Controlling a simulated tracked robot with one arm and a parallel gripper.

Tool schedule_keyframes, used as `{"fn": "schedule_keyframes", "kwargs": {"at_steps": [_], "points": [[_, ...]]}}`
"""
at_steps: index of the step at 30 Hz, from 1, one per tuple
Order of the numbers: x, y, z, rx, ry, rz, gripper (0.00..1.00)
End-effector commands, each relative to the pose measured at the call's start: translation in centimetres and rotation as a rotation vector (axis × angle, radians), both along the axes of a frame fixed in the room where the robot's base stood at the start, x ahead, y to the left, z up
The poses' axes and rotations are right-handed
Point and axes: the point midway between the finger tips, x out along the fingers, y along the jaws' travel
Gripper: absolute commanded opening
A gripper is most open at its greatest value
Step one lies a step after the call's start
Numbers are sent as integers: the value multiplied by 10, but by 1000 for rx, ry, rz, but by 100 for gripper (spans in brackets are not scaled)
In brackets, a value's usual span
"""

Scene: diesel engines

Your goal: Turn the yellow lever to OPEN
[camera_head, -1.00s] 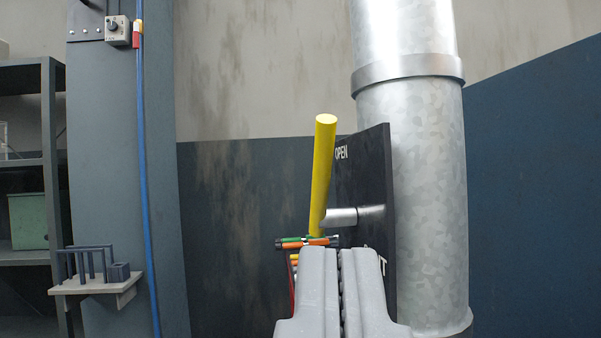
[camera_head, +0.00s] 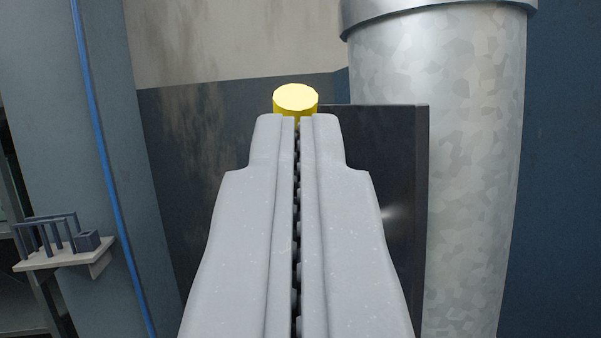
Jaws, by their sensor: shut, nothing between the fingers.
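The yellow lever (camera_head: 296,98) shows only its round end and a short piece of its side, just beyond my fingertips. The rest of it is hidden behind my gripper (camera_head: 297,120). My gripper is shut and empty, with its tips in line with the lever's end; I cannot tell whether they touch it. The dark plate (camera_head: 400,150) stands behind and to the right of the fingers. Its OPEN marking is not visible now.
A wide galvanized pipe (camera_head: 470,150) with a collar rises at the right. At the left are a grey column (camera_head: 60,130), a blue cable (camera_head: 100,160) and a small shelf (camera_head: 65,258) with a rack. Bare wall (camera_head: 220,40) shows behind.

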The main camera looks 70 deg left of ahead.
Motion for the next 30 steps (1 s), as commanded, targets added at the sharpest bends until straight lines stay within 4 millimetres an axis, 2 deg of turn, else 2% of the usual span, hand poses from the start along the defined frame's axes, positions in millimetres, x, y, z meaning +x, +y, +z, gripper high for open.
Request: {"fn": "schedule_keyframes", "kwargs": {"at_steps": [7,21,30], "points": [[4,11,4,-3,2,0,0],[5,12,6,-4,3,0,0],[6,15,16,-55,8,-3,0]]}}
